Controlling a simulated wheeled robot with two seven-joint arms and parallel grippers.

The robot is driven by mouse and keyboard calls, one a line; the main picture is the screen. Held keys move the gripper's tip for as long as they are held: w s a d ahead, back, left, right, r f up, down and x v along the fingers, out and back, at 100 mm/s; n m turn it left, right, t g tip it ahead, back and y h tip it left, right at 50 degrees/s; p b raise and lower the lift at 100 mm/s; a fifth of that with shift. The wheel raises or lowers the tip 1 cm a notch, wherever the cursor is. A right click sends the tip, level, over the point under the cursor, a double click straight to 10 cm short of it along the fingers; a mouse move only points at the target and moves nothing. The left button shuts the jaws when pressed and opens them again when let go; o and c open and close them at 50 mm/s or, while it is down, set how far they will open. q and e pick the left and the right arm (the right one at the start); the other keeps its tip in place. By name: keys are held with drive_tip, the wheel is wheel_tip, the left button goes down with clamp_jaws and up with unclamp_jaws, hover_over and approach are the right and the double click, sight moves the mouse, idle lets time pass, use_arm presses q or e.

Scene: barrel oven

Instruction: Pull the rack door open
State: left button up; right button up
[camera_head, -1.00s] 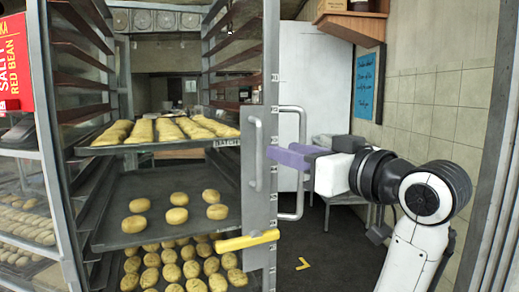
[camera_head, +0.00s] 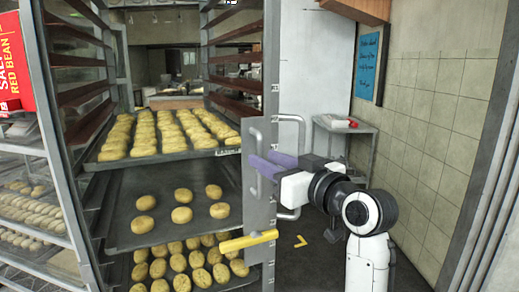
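The rack door's grey metal edge (camera_head: 259,222) stands upright in the middle of the camera_head view. It carries a handle bar on its left (camera_head: 251,135) and a larger handle loop on its right (camera_head: 302,135). A yellow lever (camera_head: 248,241) sticks out low on the same edge. My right gripper (camera_head: 267,167) has purple fingers that reach in from the right at handle height. The two fingers look spread, with their tips by the left handle bar. Whether they touch the bar is unclear. My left gripper is not in view.
Behind the door edge, the rack holds trays of pale buns (camera_head: 182,214). A blue notice (camera_head: 367,67) hangs on the tiled wall. A small metal table (camera_head: 345,129) stands behind my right arm. Dark floor lies between the rack and wall.

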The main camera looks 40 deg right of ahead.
drive_tip(key=shift+w, duration=1.75)
clamp_jaws()
